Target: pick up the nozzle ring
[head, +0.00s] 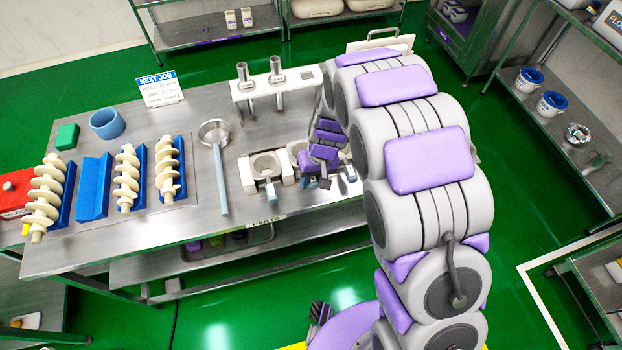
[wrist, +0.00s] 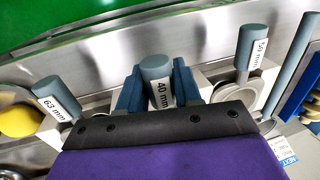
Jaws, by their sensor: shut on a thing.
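The nozzle ring with the grey handle (wrist: 155,68) labelled 40 mm is in the middle of the wrist view. My gripper (wrist: 157,85) has its two blue fingers on either side of this handle, shut on it. The ring part is hidden behind the gripper body. In the head view my gripper (head: 324,165) is low at the table's right part, over the row of rings. The 50 mm ring (wrist: 250,50) stands to the right in the wrist view, in a pale holder. The 63 mm ring's handle (wrist: 55,108) is to the left.
Neighbouring ring handles stand close to my gripper. Green floor is open in front of the table.

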